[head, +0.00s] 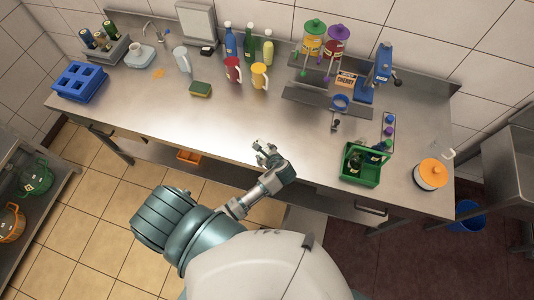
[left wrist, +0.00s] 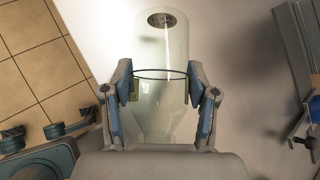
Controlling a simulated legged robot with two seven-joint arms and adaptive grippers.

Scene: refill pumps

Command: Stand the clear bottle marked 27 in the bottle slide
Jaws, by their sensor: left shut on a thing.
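My left gripper (head: 265,152) is over the front part of the steel counter in the head view. In the left wrist view my left gripper (left wrist: 160,95) has its two fingers shut on the sides of a clear bottle (left wrist: 160,45). The bottle is see-through with a dark ring line around it; a small label edge shows by the left finger, but I cannot read a number. In the head view I cannot make the bottle out. A narrow grey rack (head: 389,121) with coloured-top bottles stands on the counter's right side; it may be the bottle slide. My right gripper is not in view.
A green crate (head: 362,176) with bottles is at the front right, near a white pot with an orange lid (head: 433,173). A dispenser stand (head: 328,97) is at the back right. A blue rack (head: 79,82) and sponge (head: 201,89) are left. The counter's middle is clear.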

